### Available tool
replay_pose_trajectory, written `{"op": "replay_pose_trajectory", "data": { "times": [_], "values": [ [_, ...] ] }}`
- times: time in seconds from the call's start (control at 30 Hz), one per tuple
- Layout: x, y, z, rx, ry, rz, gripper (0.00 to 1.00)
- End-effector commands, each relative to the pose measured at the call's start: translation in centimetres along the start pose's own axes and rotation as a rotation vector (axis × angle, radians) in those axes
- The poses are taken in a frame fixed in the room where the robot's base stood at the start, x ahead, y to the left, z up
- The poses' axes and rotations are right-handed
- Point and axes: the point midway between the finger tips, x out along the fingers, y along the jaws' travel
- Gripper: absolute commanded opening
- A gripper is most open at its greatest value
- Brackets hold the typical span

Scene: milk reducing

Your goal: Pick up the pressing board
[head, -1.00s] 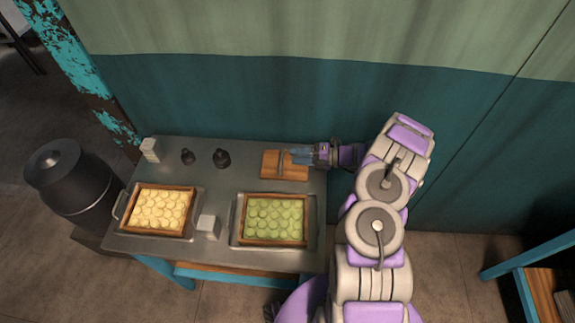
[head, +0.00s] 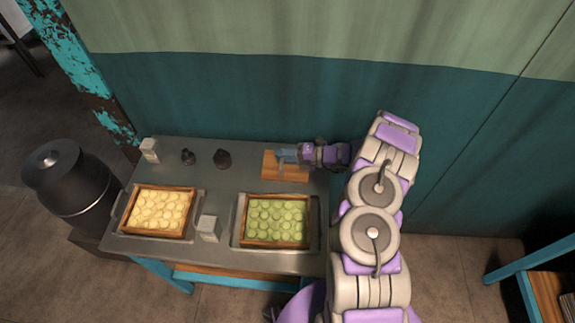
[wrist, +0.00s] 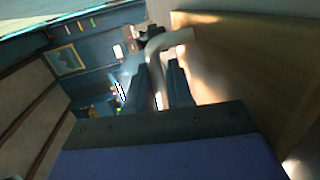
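The pressing board (head: 291,176) is a flat brown wooden board with a raised handle, at the back right of the metal table. In the wrist view its wooden face (wrist: 235,75) fills the right side, and its pale curved handle (wrist: 168,40) stands at the fingertips. My gripper (head: 284,156) reaches in from the right over the board. In the wrist view the two dark fingers of my gripper (wrist: 160,78) are a small gap apart, with the handle at that gap. I cannot tell whether they press on it.
A wall (head: 230,105) stands close behind.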

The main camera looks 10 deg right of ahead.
Motion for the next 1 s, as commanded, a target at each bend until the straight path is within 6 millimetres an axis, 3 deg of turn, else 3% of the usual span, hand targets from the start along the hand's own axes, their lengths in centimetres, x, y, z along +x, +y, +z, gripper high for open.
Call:
{"op": "replay_pose_trajectory", "data": {
  "times": [0.13, 0.67, 0.83, 1.0],
  "values": [
    [0.1, -0.2, -0.1, 0.002, 0.004, -0.003, 0.00],
    [-0.1, -0.3, 0.0, 0.005, 0.004, -0.006, 0.00],
    [-0.4, 1.1, 0.0, 0.004, 0.002, -0.003, 0.00],
    [-1.0, 4.2, -0.1, 0.000, 0.003, 0.001, 0.00]
  ]
}}
